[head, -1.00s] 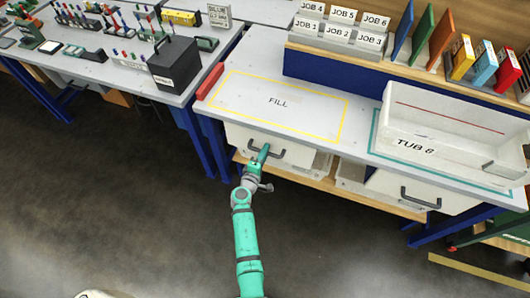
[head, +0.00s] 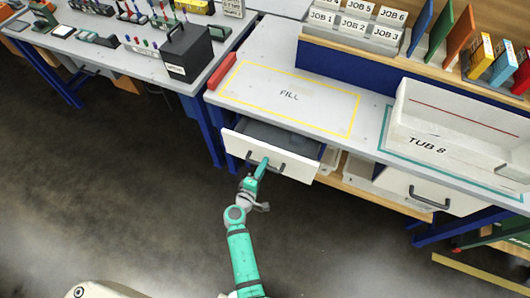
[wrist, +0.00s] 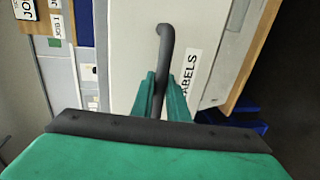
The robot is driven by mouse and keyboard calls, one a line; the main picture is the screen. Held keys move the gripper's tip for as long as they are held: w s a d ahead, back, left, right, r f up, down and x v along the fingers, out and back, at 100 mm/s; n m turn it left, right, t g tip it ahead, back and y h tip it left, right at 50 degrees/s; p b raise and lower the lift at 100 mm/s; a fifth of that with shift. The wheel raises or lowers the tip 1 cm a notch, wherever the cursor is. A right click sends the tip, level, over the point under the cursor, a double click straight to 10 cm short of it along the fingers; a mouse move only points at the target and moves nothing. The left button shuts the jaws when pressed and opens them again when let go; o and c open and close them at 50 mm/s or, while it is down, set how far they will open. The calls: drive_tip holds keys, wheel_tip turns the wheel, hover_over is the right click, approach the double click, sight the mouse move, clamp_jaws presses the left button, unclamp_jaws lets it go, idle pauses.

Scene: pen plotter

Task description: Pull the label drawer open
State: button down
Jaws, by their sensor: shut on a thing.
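The label drawer (head: 298,163) has a white front and stands partly open under the left part of the bench, with its grey inside showing behind the front. Its dark bar handle (head: 280,167) is on the front. In the wrist view the drawer front (wrist: 135,40) carries a label (wrist: 190,72) of which "ABELS" can be read. My gripper (head: 263,164) is at the handle. In the wrist view its two green fingers (wrist: 163,98) are shut on the dark handle (wrist: 163,45), one on each side. The drawer's contents cannot be made out.
A second white drawer (head: 430,190) with a dark handle is shut at the right. The bench top (head: 240,60) above has a yellow "FILL" outline and the white tub 8 (head: 450,120). A red block (head: 222,72) lies at the left edge. The floor (head: 130,190) in front is clear.

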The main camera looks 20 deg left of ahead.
drive_tip(key=f+v, duration=0.2)
drive_tip(key=v, duration=1)
drive_tip(key=shift+s+a+f, duration=0.2)
drive_tip(key=shift+s, duration=0.35)
drive_tip(key=c, duration=2)
unclamp_jaws()
drive_tip(key=v, duration=1)
drive_tip(key=shift+s, duration=0.35)
drive_tip(key=shift+r, duration=0.1)
